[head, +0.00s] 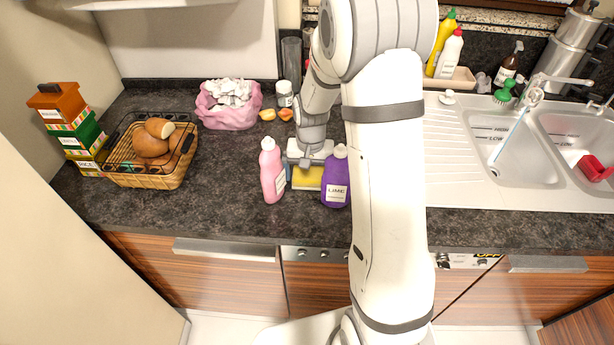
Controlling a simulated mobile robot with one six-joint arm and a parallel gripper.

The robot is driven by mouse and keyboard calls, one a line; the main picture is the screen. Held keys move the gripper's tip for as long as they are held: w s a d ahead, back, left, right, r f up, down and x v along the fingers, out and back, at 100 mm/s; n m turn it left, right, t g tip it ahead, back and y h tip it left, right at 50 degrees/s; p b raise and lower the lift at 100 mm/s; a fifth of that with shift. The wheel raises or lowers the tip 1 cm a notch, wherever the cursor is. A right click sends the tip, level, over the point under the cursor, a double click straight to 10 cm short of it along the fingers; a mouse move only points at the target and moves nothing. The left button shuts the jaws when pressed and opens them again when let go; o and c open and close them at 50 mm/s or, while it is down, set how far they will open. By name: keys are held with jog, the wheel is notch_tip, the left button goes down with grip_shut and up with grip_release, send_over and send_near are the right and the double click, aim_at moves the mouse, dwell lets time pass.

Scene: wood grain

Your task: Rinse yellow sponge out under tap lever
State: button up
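The yellow sponge (308,179) is on the dark counter between a pink bottle (271,172) and a purple bottle (336,178). My gripper (308,166) is right above the sponge and points down at it, hiding its upper part. A narrow blue strip shows at the sponge's left edge. I cannot tell whether the fingers are closed on the sponge. The tap (536,90) with its lever stands behind the double sink at the right. A thin pale-blue stream (509,136) runs from the spout into the left basin (493,148).
A bread basket (148,178), stacked boxes (82,137) and a pink bag (228,112) stand at the left. My arm crosses the middle. The drainboard (446,165) is mostly clear. A red item (594,168) lies in the right basin (574,145). Bottles (450,54) stand behind.

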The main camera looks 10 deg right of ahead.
jog(key=c, duration=0.9)
jog(key=shift+o, duration=0.2)
jog(key=shift+r, duration=0.15)
